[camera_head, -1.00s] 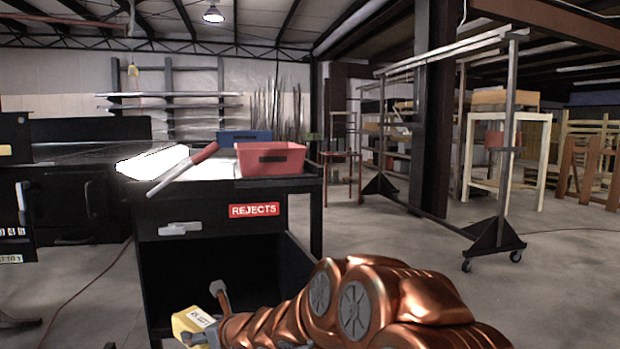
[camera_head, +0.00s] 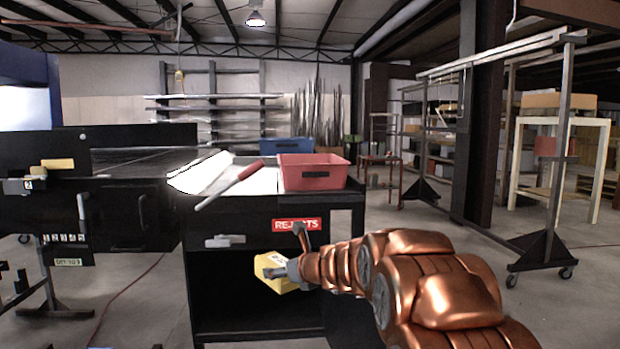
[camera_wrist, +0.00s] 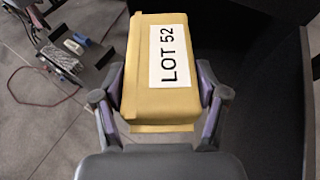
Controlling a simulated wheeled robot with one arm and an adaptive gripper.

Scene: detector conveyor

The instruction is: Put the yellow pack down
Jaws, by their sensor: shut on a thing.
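My gripper (camera_head: 290,268) is shut on the yellow pack (camera_head: 270,272). In the wrist view the pack (camera_wrist: 147,92) sits between the two fingers of my gripper (camera_wrist: 160,108), with a white label reading LOT 52 facing the camera. In the head view the pack is held in the air in front of the black cabinet's (camera_head: 215,325) open lower bay, below the REJECTS sign. It is below the level of the cabinet top.
A black conveyor (camera_head: 130,205) stands at left. A wheeled frame (camera_head: 540,240) stands at right. Floor between is open.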

